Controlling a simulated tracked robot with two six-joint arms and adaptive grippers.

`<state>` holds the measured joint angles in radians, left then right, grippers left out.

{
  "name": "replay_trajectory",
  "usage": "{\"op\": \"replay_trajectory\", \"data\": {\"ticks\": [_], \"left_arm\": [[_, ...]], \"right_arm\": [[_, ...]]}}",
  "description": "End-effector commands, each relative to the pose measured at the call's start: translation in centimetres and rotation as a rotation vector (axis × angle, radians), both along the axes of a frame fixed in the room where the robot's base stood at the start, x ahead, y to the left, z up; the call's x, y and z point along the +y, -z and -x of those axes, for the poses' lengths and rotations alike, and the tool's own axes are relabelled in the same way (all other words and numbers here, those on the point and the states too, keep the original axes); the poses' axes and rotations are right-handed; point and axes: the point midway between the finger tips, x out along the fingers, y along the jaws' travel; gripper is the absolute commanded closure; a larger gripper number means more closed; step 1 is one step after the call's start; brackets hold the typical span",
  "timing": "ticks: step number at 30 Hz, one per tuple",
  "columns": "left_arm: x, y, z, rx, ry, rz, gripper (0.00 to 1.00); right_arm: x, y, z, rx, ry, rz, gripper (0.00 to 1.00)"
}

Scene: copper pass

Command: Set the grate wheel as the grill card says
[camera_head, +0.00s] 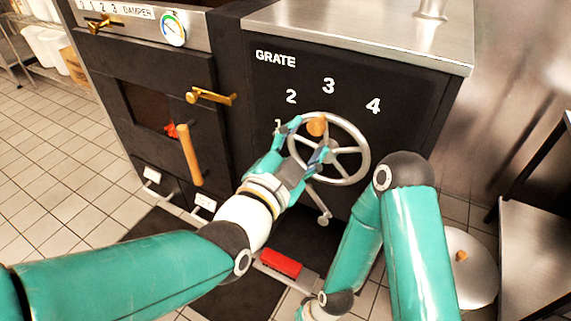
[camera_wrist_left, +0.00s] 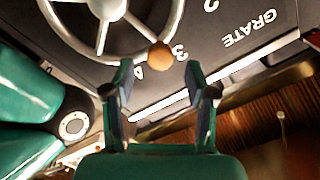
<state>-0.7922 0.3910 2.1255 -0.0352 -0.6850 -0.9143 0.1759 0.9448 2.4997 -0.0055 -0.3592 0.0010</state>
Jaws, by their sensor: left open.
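The grate wheel (camera_head: 367,153) is a grey metal spoked handwheel on the black front panel. Its round wooden knob (camera_head: 316,126) shows at the wheel's upper left, below the gap between the figures 2 and 3. The figures 1 to 4 arc over the wheel beside the word GRATE (camera_head: 275,58). My left gripper (camera_head: 309,137) is open, with its fingers on either side of the knob. In the left wrist view the knob (camera_wrist_left: 160,54) appears between and just beyond the fingertips (camera_wrist_left: 159,70); contact cannot be told. My right gripper is out of view. No grill card is legible.
A stove door with a brass handle (camera_head: 211,97) and a wooden handle (camera_head: 190,155) stands left of the wheel. A red pedal (camera_head: 281,263) is low in front. A metal-topped table (camera_head: 535,250) and a round lid (camera_head: 472,270) are at right. My right arm bends close to the wheel's right.

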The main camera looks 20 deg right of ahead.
Motion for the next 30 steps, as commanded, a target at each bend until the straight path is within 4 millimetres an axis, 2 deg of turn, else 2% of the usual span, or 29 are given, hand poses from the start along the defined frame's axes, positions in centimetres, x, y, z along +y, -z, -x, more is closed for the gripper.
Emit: {"op": "replay_trajectory", "data": {"ticks": [6, 12, 18, 30], "left_arm": [[3.5, 0.0, 3.0, -0.001, -0.002, 0.001, 0.44], [5.7, 0.0, 4.9, -0.001, -0.002, 0.001, 0.44], [6.4, 0.1, 5.5, 0.001, -0.001, -0.001, 0.44], [6.4, 0.1, 5.5, 0.001, -0.001, -0.001, 0.44]], "right_arm": [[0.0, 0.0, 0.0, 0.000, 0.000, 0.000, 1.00], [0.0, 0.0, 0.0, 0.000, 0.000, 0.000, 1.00], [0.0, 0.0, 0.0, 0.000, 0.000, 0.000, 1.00], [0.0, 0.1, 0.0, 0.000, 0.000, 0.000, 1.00]]}}
